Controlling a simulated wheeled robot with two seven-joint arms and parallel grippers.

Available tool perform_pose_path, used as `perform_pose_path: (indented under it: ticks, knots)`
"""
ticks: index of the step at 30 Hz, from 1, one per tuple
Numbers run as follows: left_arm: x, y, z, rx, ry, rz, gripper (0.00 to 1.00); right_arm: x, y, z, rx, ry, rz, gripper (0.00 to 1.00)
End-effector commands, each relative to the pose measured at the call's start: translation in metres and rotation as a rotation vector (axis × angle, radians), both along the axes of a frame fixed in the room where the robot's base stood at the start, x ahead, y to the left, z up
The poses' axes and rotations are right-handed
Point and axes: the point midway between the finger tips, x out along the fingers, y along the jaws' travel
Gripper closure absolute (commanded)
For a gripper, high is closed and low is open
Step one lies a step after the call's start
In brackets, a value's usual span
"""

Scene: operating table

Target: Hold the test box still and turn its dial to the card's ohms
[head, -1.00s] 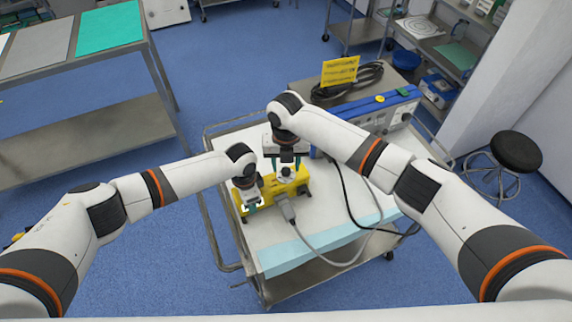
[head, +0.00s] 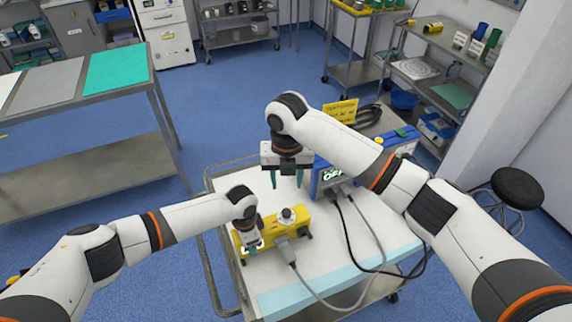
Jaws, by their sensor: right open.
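A blue-edged instrument (head: 327,178) with a lit display stands behind the box, partly hidden by my right arm. Grey and black cables (head: 310,287) run across the cart (head: 278,277) from the box and instrument. A black stool (head: 517,187) stands to the right.

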Motion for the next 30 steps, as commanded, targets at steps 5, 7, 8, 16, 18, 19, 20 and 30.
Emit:
perform_pose_path:
  ticks: [5,7,8,16,18,19,20,30]
  knots:
    - [0.0,0.0,0.0,0.001,0.0,0.0,0.25,0.0,0.0,0.0,0.0,0.0,0.0,0.54]
    - [0.0,0.0,0.0,0.001,0.0,0.0,0.24,0.0,0.0,0.0,0.0,0.0,0.0,0.54]
    - [0.0,0.0,0.0,0.0,0.0,0.0,0.24,0.0,0.0,0.0,0.0,0.0,0.0,0.54]
    - [0.001,0.0,0.005,-0.002,-0.001,0.0,0.24,0.0,0.0,0.0,0.0,0.0,0.0,0.54]
    - [0.001,0.0,0.013,-0.002,-0.001,-0.001,0.24,0.0,0.0,0.0,0.0,0.0,0.0,0.54]
    - [0.001,0.0,0.018,-0.002,-0.001,-0.001,0.24,0.0,0.0,0.0,0.0,0.0,0.0,0.54]
    - [0.001,0.0,0.023,-0.002,-0.002,-0.002,0.24,0.0,0.0,0.0,0.0,0.0,0.0,0.54]
    - [0.001,0.0,0.094,-0.001,-0.003,-0.002,0.24,0.0,0.0,0.0,0.0,0.0,0.0,0.54]
